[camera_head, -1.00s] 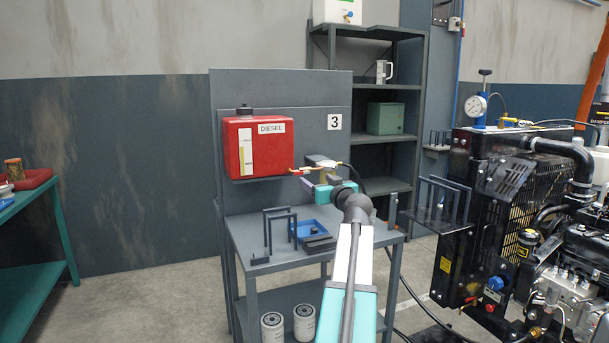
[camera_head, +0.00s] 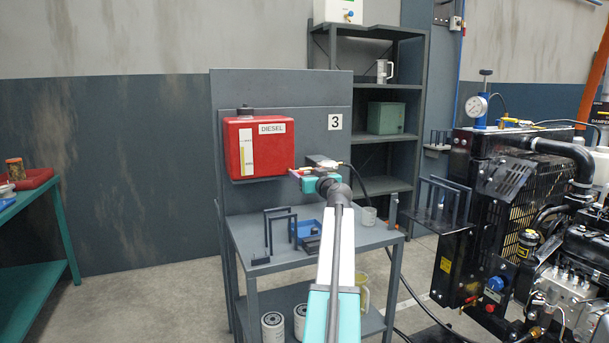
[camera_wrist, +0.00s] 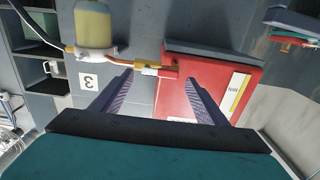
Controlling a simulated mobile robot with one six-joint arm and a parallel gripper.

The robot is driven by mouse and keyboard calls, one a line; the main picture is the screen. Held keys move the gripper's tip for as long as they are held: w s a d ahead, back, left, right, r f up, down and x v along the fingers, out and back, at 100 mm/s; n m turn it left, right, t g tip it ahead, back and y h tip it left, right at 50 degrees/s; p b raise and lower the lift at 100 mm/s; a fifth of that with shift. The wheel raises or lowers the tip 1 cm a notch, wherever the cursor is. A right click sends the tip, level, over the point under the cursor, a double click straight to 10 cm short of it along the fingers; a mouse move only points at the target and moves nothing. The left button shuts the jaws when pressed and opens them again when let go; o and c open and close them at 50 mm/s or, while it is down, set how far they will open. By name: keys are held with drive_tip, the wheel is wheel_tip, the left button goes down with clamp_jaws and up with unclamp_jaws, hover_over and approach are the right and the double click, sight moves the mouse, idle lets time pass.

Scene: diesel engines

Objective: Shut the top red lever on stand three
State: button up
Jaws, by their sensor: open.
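The red diesel tank (camera_head: 259,147) hangs on the grey stand panel, left of the number 3 plate (camera_head: 335,122). In the wrist view, which is upside down, the tank (camera_wrist: 218,68) lies to the right and the number plate (camera_wrist: 88,82) to the left. A brass valve (camera_wrist: 145,58) on the line beside the tank carries a small red lever (camera_wrist: 168,74). My gripper (camera_wrist: 159,78) is open, with the lever appearing between its fingertips; contact cannot be told. In the head view my gripper (camera_head: 306,178) is beside the tank's lower right corner, its fingers mostly hidden.
A filter bowl (camera_wrist: 95,25) hangs on the line beside the valve. An engine (camera_head: 570,255) stands at the right.

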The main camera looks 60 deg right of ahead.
drive_tip(key=shift+w+d, duration=0.35)
drive_tip(key=shift+w, duration=0.15)
